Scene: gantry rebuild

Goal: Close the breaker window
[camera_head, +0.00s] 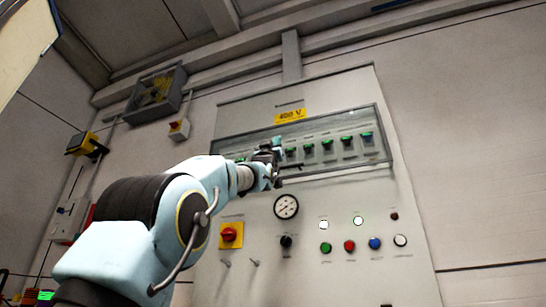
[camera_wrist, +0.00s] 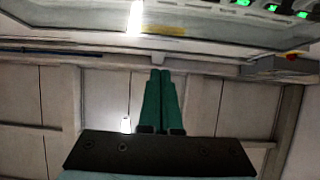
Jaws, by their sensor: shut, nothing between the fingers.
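The breaker window (camera_head: 335,171) is a long, grey-framed, see-through panel across the upper part of a light grey cabinet (camera_head: 330,205). A row of breakers with green tops (camera_head: 326,145) shows inside it. I cannot tell from the head view how far the window stands open. My gripper (camera_head: 272,152) is in front of the window's left-middle part and hides some breakers. In the wrist view its two green fingers (camera_wrist: 161,100) are together and empty. The breakers (camera_wrist: 272,8) also show at the top right there, above a pale glassy strip. Contact with the window cannot be told.
A yellow voltage label (camera_head: 290,116) is above the window. Below it are a round gauge (camera_head: 286,206), a red-and-yellow switch (camera_head: 231,235) and several buttons and lamps. A fan box (camera_head: 156,94) hangs on the wall at left. The wall right of the cabinet is bare.

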